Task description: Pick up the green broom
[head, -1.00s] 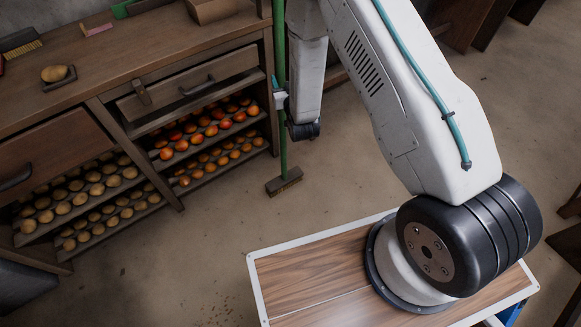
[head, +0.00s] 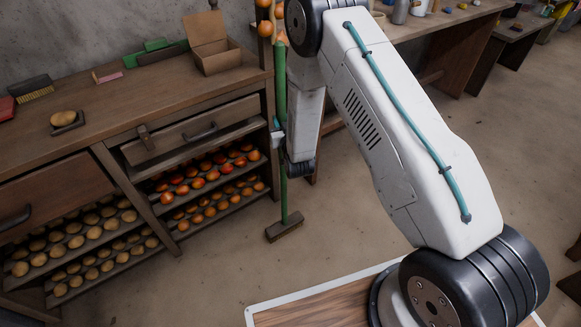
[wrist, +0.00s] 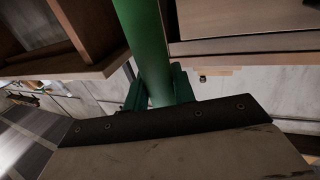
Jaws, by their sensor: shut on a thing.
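The green broom (head: 281,100) stands upright in front of the right end of the wooden workbench. Its brown head (head: 285,229) is at the floor; I cannot tell whether it touches. My gripper (head: 279,134) is shut on the green handle, partway down it, at about drawer height. In the wrist view the green handle (wrist: 145,40) runs down between the jaws (wrist: 160,92), which close on it from both sides. My arm hides little of the handle.
The workbench (head: 110,110) is close on the left, with drawers and shelves of produce (head: 205,178). An open box (head: 213,52) stands on its top. Round orange things hang (head: 265,28) near the handle's top. Another table (head: 440,25) is behind; the floor (head: 355,200) right of the broom is clear.

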